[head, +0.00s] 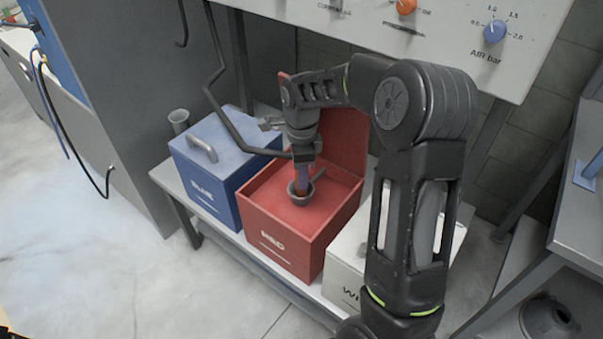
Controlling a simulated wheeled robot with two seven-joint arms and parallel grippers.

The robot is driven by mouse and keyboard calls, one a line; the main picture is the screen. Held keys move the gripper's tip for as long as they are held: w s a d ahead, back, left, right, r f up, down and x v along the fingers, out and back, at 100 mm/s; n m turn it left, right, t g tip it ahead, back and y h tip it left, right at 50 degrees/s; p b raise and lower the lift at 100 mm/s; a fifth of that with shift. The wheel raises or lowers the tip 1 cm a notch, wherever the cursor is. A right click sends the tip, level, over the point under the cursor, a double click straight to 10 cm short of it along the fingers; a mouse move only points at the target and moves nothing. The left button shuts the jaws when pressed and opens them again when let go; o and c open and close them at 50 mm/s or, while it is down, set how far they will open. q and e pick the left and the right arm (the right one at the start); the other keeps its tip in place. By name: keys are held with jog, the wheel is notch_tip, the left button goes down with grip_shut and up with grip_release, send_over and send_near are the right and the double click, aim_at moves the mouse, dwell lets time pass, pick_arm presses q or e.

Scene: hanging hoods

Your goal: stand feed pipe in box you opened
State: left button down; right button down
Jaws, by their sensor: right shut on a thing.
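The red box (285,235) stands in the middle of a low bench, its lid (343,140) raised at the back. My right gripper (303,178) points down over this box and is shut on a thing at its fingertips. A dark grey round-rimmed piece (300,197), which looks like the feed pipe, stands upright at the fingertips, within the box's opening. Its lower part is hidden, so I cannot tell whether it touches the inside. My left gripper is not in view.
A closed blue box (215,165) with a handle stands left of the red one. A white box (345,265) stands right, partly behind my arm. A grey flared pipe (178,120) stands behind the blue box. A bent black rod (222,95) hangs close to my gripper.

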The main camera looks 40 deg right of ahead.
jog(key=c, duration=1.1)
grip_release()
jog(key=shift+o, duration=0.2)
jog(key=shift+r, duration=3.95)
